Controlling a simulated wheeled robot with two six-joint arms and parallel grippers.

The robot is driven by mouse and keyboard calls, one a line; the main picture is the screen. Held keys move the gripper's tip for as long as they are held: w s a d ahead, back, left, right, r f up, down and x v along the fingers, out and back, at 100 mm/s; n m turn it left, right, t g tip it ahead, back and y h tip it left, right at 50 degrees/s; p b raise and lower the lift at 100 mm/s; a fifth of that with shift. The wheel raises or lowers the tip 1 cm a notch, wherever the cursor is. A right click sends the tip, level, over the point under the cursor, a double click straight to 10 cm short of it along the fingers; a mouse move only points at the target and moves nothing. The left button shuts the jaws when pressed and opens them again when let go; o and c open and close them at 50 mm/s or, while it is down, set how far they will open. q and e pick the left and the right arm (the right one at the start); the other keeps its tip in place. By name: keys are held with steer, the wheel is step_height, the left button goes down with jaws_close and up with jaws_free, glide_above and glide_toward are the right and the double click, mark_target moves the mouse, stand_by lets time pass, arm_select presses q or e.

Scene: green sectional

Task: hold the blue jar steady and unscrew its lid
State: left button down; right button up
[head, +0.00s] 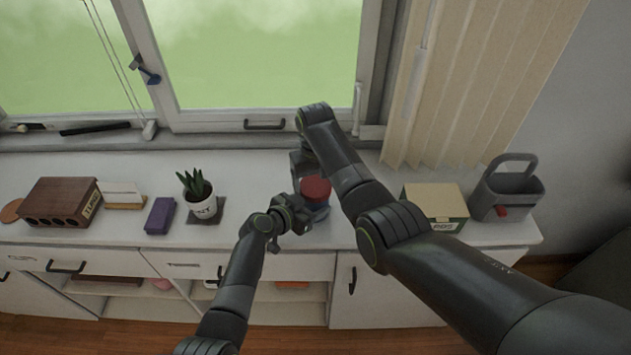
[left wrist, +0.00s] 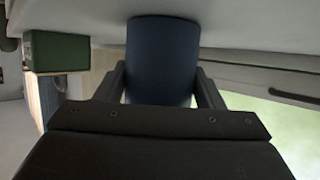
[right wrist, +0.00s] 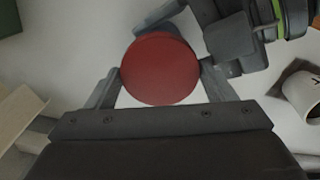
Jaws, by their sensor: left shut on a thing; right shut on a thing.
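The blue jar (left wrist: 162,60) stands on the white cabinet top below the window. Its red lid (head: 315,189) is on top of it. My left gripper (head: 299,212) is shut around the jar's body from the left front, and its two fingers flank the jar in the left wrist view (left wrist: 165,92). My right gripper (right wrist: 160,82) is shut on the red lid from above, with one finger on each side of its rim. In the head view my right gripper (head: 303,178) partly hides the lid, and the two grippers hide most of the jar.
A potted plant (head: 203,207) and a purple box (head: 160,215) stand to the left, with a brown box (head: 58,203) farther left. A cream and green box (head: 434,203) and a grey caddy (head: 507,195) stand to the right. The window (head: 255,55) is behind.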

arm_select(q)
steer(key=shift+a, duration=0.2)
arm_select(e)
steer(key=shift+d+n, duration=0.2)
steer(key=shift+n, duration=0.2)
arm_select(q)
steer(key=shift+w, duration=0.1)
arm_select(e)
steer(key=o, duration=1.1)
arm_select(q)
steer(key=shift+d, duration=0.1)
arm_select(e)
steer(key=shift+s+a, duration=0.1)
arm_select(q)
steer(key=shift+d, duration=0.1)
arm_select(e)
steer(key=shift+a, duration=0.25)
